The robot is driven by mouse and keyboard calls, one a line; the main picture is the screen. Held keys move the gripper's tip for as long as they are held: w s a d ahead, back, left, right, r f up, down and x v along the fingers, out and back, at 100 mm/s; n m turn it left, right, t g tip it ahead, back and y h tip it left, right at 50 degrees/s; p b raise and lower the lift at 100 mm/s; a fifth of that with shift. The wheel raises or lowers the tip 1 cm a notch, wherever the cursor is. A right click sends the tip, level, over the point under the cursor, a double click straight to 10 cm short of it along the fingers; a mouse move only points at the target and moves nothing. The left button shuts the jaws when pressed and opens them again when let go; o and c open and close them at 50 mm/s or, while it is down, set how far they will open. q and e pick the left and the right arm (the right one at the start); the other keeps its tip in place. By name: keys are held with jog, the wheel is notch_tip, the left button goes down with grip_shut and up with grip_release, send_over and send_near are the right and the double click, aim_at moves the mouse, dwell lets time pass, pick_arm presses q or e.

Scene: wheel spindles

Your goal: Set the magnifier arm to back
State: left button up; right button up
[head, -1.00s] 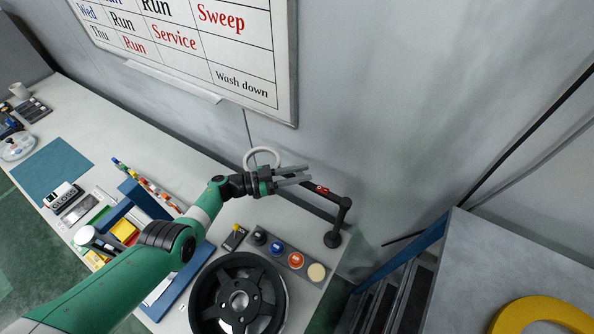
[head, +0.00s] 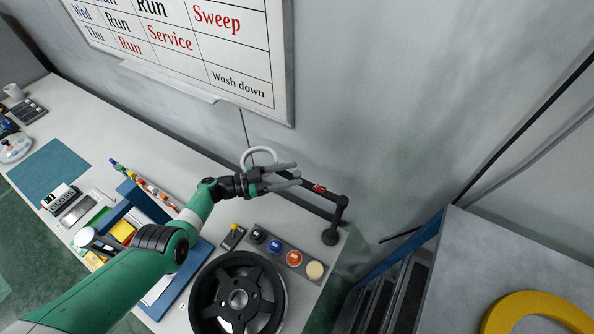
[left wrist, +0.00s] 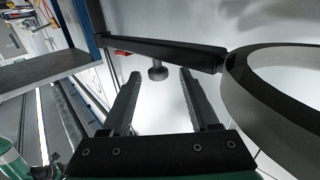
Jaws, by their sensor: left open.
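The magnifier arm (head: 318,209) is black and jointed, on a round base near the bench's back right corner. It runs left along the wall, with a red tab (head: 319,188) on it, to a pale ring-shaped head (head: 260,153). My left gripper (head: 299,173) is open and empty, its fingers pointing right, over the arm between ring and red tab. It hides part of the arm. In the left wrist view the dark bar (left wrist: 165,52) crosses beyond the fingertips (left wrist: 159,73), and the ring (left wrist: 235,70) is at the right. I cannot tell whether they touch. My right gripper is not in view.
A spoked black wheel (head: 212,299) and a row of coloured buttons (head: 294,258) lie in front of the arm. A wall board (head: 235,55) hangs behind. Blue-framed shelving (head: 425,235) stands to the right.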

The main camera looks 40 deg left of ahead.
pick_arm(q)
jog(key=p+v, duration=0.1)
jog(key=v, duration=0.8)
jog(key=shift+d, duration=0.1)
